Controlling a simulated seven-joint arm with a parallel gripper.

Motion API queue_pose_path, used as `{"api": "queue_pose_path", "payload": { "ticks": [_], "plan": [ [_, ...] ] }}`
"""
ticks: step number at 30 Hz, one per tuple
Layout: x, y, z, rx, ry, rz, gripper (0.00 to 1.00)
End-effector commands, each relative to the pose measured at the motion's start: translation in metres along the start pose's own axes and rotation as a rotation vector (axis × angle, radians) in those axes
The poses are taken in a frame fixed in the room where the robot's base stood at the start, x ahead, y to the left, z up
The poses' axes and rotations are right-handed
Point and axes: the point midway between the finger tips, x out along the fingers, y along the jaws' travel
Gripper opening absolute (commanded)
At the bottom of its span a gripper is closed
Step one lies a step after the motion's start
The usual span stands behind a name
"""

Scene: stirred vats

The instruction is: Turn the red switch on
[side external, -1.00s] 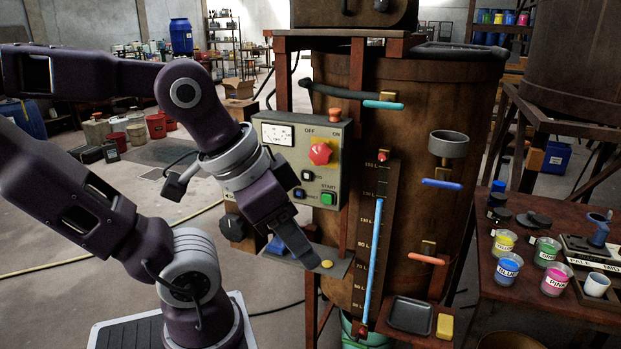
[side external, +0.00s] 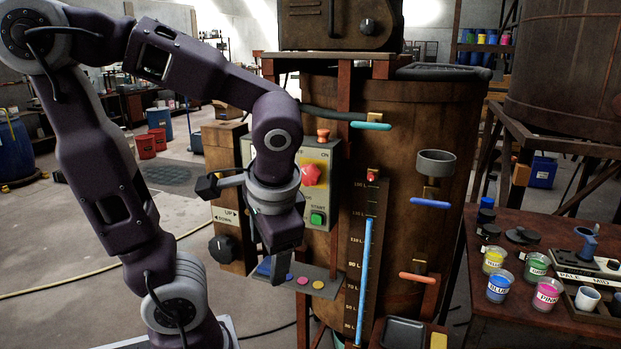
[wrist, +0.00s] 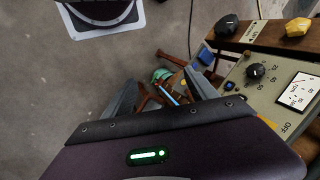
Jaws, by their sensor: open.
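The red switch (side external: 311,174) is a red knob on the yellow plate of the grey-green control panel (side external: 322,238).
A green START button (side external: 318,218) sits below the switch. A small shelf (side external: 335,286) with coloured discs lies beneath the panel. A wooden UP/DOWN box (side external: 222,165) with a black knob stands left. Level gauge (side external: 360,265) and vat are right. Open floor lies left.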

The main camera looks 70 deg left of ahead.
Motion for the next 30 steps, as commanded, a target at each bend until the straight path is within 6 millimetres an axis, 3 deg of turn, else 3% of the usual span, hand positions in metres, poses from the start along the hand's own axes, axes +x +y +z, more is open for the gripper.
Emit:
{"api": "queue_pose_path", "payload": {
  "ticks": [3,6,9,13,17,24,30],
  "plan": [
    [0.02,-0.056,-0.031,0.027,-0.177,-0.397,0.67],
    [0.021,-0.09,-0.077,0.046,-0.18,-0.74,0.67],
    [0.019,-0.102,-0.123,0.067,-0.097,-0.993,0.67],
    [0.017,-0.101,-0.159,0.085,0.007,-1.157,0.67],
    [0.019,-0.111,-0.167,0.086,0.034,-1.191,0.67],
    [0.037,-0.153,-0.17,0.085,0.031,-1.186,0.67],
    [0.043,-0.166,-0.171,0.087,0.032,-1.185,0.67]
  ]
}}
